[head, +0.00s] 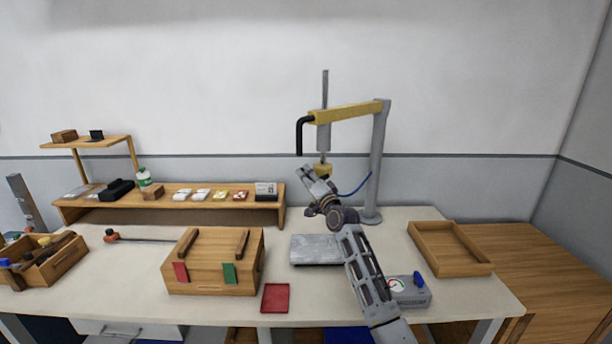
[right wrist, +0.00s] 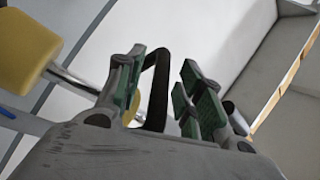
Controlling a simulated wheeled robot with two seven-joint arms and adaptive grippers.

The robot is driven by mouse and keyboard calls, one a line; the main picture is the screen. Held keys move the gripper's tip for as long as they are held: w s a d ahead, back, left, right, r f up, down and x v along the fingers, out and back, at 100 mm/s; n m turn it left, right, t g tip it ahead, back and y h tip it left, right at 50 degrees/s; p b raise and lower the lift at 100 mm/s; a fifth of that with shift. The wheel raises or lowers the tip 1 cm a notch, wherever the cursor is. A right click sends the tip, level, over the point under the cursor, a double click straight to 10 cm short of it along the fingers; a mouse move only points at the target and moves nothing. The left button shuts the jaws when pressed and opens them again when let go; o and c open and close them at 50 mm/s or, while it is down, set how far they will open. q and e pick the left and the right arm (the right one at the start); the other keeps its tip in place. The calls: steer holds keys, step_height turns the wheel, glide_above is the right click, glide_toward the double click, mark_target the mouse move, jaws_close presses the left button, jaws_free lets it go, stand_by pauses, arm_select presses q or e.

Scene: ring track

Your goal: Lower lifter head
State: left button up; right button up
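The lifter stands at the back of the table, with a grey post (head: 378,160) and a yellow arm (head: 350,113). A black bent handle (head: 299,138) hangs at the left of the arm. My right gripper (head: 308,172) is just below the handle. In the right wrist view its green-padded fingers (right wrist: 160,95) are apart, with the black handle (right wrist: 157,85) showing between them; contact cannot be told. My left gripper is out of view.
A grey plate (head: 315,249) lies below the lifter. A gauge box (head: 408,291) and a wooden tray (head: 450,248) are at the right. A wooden box (head: 212,262) and a red pad (head: 275,298) are left of my arm. A low shelf (head: 215,196) stands behind.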

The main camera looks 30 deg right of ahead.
steer(key=shift+w+r, duration=0.15)
steer(key=shift+w, duration=0.4)
jaws_close()
